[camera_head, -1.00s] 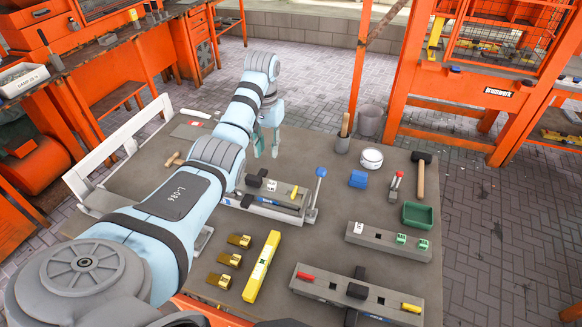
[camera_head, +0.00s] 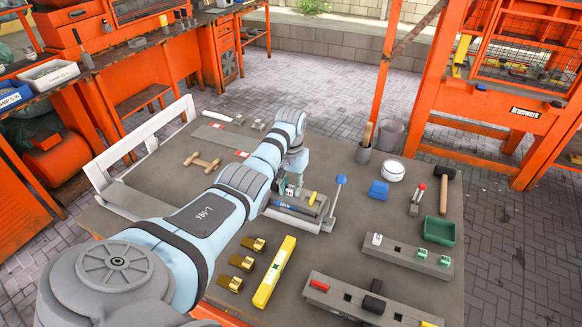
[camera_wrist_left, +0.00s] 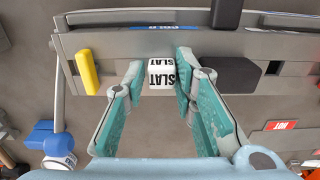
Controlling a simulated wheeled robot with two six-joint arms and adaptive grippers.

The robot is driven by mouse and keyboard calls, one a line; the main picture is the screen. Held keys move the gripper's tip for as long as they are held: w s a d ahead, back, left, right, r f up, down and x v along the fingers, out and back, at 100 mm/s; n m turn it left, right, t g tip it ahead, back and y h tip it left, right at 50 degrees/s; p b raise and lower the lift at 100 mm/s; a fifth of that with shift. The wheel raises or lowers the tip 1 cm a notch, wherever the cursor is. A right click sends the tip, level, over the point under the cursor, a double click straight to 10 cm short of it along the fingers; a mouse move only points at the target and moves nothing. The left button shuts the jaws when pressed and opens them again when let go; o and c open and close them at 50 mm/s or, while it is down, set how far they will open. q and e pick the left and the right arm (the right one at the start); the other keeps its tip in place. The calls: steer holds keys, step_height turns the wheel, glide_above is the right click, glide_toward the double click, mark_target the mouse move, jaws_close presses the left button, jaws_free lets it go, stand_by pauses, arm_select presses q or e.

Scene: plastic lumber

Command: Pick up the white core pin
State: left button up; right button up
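The white core pin (camera_wrist_left: 161,74), with SLAT printed in black on its top, stands in a long grey fixture (camera_wrist_left: 118,47) in the left wrist view. My left gripper (camera_wrist_left: 157,70) is open, with its teal fingertips on either side of the pin. The right-hand finger is very close to the pin; I cannot tell if it touches. A gap shows on the other side. In the head view, my left gripper (camera_head: 290,184) is low over the grey fixture (camera_head: 300,220) and largely hides the pin. My right gripper is not in view.
A yellow pin (camera_wrist_left: 87,72) and a black block (camera_wrist_left: 238,75) flank the white pin on the fixture. A blue-knobbed lever (camera_head: 341,180) rises at its right end. Another grey fixture (camera_head: 410,258) holds a white pin and green pieces. A yellow level (camera_head: 274,272) lies nearby.

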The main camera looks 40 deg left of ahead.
arm_select(q)
steer(key=shift+s+r, duration=0.1)
steer(key=shift+s, duration=0.15)
steer(key=c, duration=0.4)
steer(key=shift+w, duration=0.15)
jaws_close()
